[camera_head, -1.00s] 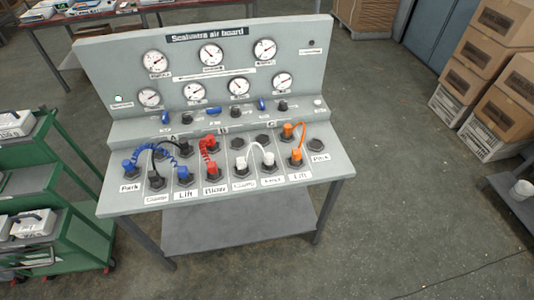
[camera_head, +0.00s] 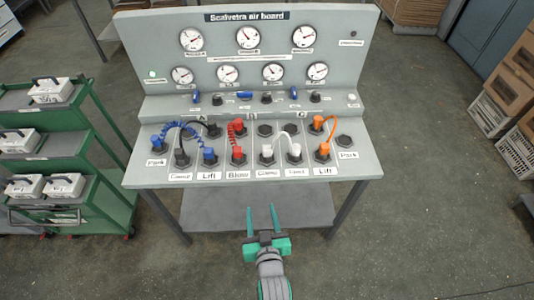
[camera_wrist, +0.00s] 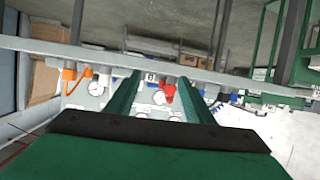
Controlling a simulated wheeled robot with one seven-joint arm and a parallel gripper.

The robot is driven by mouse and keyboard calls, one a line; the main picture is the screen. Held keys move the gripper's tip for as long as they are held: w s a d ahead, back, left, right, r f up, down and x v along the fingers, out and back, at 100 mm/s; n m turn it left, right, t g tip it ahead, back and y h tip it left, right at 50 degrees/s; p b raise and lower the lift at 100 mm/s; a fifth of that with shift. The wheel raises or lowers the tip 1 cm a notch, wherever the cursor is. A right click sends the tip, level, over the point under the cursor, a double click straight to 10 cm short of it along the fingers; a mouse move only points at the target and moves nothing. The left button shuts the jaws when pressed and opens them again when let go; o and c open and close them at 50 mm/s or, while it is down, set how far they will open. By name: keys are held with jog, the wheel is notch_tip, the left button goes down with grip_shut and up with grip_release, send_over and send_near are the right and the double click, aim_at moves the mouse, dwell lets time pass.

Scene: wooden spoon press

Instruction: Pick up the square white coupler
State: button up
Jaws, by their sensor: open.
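Two white couplers stand on the sloping panel of the air board, joined by a white hose that arches between them. The left white coupler (camera_head: 267,153) is above a "Clamp" label, and the right white coupler (camera_head: 294,153) is to its right. At this size I cannot tell which one is square. My gripper (camera_head: 262,212) is open and empty, low in front of the board's front edge and apart from the couplers. In the wrist view its two fingers (camera_wrist: 158,85) are spread, with the board beyond them.
The air board (camera_head: 240,60) carries gauges and switches. A red coupler (camera_head: 238,155) with a coiled hose stands left of the white pair; an orange coupler (camera_head: 322,151) stands right. Blue couplers (camera_head: 209,155) are farther left. A green cart (camera_head: 110,200) stands left; boxes (camera_head: 505,95) are right.

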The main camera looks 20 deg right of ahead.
send_near(267, 155)
jog(key=w, duration=0.1)
jog(key=shift+m+g, duration=0.3)
jog(key=shift+m, duration=0.1)
jog(key=x, duration=1)
jog(key=shift+w+d, duration=0.2)
jog(key=shift+w, duration=0.2)
jog(key=shift+c, duration=0.3)
jog(key=c, duration=1.1)
jog(key=shift+c, duration=0.2)
